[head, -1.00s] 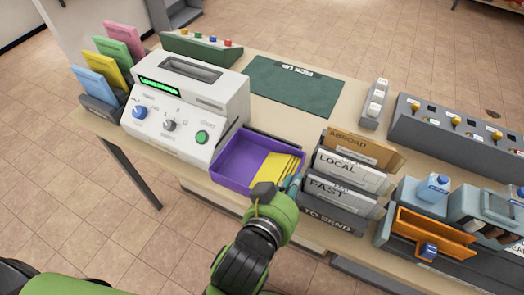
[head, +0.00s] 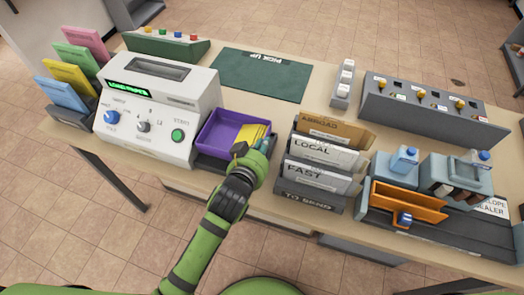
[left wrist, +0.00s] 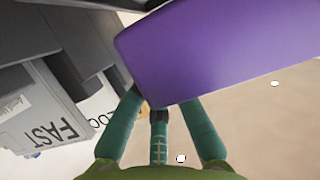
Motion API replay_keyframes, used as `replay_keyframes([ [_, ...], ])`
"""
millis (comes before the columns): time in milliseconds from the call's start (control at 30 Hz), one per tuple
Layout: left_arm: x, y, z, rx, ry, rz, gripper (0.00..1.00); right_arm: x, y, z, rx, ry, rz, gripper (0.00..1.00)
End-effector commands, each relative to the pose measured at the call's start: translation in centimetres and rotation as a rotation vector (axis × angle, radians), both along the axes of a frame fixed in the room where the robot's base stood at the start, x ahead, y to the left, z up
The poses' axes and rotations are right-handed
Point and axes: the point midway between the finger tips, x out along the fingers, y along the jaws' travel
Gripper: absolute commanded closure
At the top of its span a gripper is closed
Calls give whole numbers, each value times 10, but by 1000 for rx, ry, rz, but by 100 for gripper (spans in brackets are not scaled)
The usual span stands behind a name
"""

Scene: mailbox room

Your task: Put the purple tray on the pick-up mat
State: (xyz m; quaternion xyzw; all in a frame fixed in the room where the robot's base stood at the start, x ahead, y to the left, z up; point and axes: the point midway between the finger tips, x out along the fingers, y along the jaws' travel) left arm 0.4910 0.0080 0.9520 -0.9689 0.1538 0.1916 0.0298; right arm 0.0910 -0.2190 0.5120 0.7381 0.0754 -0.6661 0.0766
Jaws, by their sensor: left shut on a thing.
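The purple tray (head: 212,139) holds yellow envelopes (head: 252,133) and is just right of the white machine, over a dark base on the table. In the left wrist view its purple wall (left wrist: 220,45) fills the upper right. My left gripper (head: 243,149) is shut on the tray's near right side; its teal fingers (left wrist: 160,104) meet the tray wall. Whether the tray touches the surface below is hard to tell. The dark green pick-up mat (head: 262,82) lies bare at the back of the table, behind the tray. My right gripper is not in view.
The white machine (head: 155,110) stands close left of the tray. The sorter labelled Abroad, Local, Fast and To Send (head: 318,165) stands close right. A green button box (head: 165,46) is left of the mat and a white-switch block (head: 343,85) is right of it.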

Motion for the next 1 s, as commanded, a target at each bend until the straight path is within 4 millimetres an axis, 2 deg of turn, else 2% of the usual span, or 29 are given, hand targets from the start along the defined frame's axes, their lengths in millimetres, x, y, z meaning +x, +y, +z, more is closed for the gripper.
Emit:
replay_keyframes([
  [100, -1, 1, -19, 4, 6, 0, 100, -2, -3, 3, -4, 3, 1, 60],
  [233, -1, 1, -29, 2, 5, 2, 100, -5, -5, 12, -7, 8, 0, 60],
  [500, -1, 0, -34, 1, 2, 1, 100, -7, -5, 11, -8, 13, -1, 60],
  [533, -1, 0, -35, 2, 4, 1, 84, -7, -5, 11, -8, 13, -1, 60],
  [567, -1, 0, -35, 2, 4, 1, 72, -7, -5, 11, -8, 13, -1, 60],
  [600, -1, 0, -35, 2, 4, 1, 68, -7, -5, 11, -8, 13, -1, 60],
  [1000, -1, 0, -39, 2, 4, 0, 68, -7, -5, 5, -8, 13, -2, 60],
])
